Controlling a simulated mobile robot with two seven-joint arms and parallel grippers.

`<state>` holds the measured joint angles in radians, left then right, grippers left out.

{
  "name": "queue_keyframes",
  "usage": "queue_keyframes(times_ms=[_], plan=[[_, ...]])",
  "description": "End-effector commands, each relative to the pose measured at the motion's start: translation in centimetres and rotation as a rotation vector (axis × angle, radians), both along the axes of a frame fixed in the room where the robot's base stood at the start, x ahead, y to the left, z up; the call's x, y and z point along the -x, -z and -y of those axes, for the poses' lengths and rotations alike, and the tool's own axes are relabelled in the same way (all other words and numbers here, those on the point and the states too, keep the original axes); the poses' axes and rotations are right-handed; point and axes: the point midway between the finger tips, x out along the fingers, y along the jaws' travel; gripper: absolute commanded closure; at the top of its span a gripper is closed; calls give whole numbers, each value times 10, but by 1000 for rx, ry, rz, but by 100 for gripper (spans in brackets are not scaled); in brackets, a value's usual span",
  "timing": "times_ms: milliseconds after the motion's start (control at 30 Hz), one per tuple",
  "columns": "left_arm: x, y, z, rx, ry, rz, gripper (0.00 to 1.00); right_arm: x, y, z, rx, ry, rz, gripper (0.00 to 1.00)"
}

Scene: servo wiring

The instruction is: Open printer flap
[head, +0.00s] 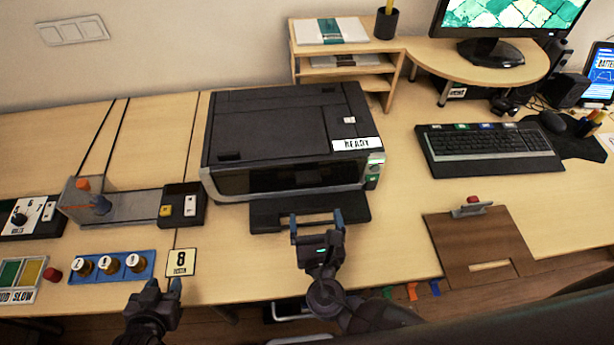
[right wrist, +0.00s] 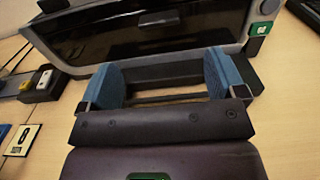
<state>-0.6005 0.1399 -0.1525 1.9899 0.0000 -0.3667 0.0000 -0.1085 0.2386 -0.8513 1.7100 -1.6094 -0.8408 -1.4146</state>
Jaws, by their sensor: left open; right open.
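The printer (head: 285,125) is black and grey with a "READY" label, and stands in the middle of the desk. Its glossy dark front panel (head: 275,179) is upright; it also shows in the right wrist view (right wrist: 150,32). A flat black tray (head: 268,214) sticks out below that panel. My right gripper (head: 317,219) is open and empty, its blue-tipped fingers apart over the tray and pointing at the printer front. These fingers show in the right wrist view (right wrist: 163,78). My left gripper (head: 164,286) is open near the desk's front edge, left of the printer.
A wooden shelf (head: 347,83) stands behind the printer. A keyboard (head: 490,148) and a clipboard (head: 480,250) are to the right. A switch box (head: 183,205), a blue tray with knobs (head: 110,268) and a number card (head: 181,262) lie to the left.

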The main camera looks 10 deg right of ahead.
Motion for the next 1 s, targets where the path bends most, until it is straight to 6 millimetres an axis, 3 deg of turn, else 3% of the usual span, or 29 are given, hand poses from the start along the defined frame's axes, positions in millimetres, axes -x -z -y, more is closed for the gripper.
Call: queue_keyframes(times_ms=[100,600,800,1000], plan=[[7,3,-2,0,-5,-15,57,-11,-1,-1,1,-1,3,11],[-1,-5,-2,-4,0,2,57,-89,-1,0,-2,0,0,11],[-3,-6,-2,-3,0,6,57,-104,-1,0,-3,-1,0,11],[-3,-6,-2,-4,1,5,57,-107,0,0,-4,-1,-1,11]])
